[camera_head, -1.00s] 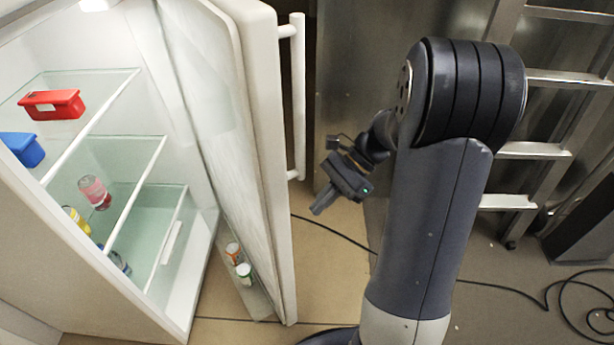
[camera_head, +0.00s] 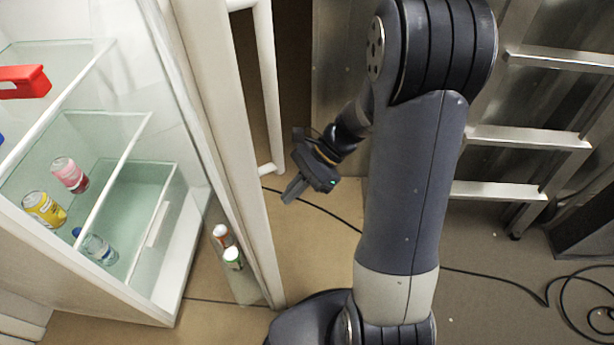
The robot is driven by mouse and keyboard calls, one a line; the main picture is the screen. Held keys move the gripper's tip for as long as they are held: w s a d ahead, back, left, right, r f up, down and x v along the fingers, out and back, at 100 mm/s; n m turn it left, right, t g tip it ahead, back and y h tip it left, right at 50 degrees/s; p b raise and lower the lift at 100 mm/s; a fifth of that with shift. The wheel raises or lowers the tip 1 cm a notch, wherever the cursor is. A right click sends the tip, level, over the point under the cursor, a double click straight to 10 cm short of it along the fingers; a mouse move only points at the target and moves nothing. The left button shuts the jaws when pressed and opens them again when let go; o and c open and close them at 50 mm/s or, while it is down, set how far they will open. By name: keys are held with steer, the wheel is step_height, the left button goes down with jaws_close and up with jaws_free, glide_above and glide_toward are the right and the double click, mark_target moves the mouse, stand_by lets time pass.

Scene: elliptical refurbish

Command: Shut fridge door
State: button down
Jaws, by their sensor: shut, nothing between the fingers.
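The white fridge door (camera_head: 226,140) stands open, with its edge toward me and its inner side facing left. A white vertical bar handle (camera_head: 268,90) is on its outer right side. The fridge body (camera_head: 90,285) is at the left with its glass shelves exposed. My gripper (camera_head: 291,192) is shut and empty, to the right of the door and near the lower end of the handle. It looks apart from the door, on its outer side. Its fingers point down and left.
Shelves hold a red box (camera_head: 24,82), a pink can (camera_head: 69,174), a yellow can (camera_head: 44,208) and a bottle (camera_head: 96,247). Two bottles (camera_head: 228,247) stand in the door's lower rack. A metal ladder (camera_head: 528,138) and a black cable (camera_head: 495,277) are at the right.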

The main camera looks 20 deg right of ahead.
steer(key=shift+s+a+f, duration=0.1)
steer(key=shift+s+a, duration=0.1)
steer(key=shift+a, duration=0.5)
steer(key=shift+s+a, duration=0.15)
steer(key=shift+a, duration=0.55)
steer(key=shift+s+a+f, duration=0.1)
steer(key=shift+s+a, duration=0.1)
steer(key=shift+a, duration=0.5)
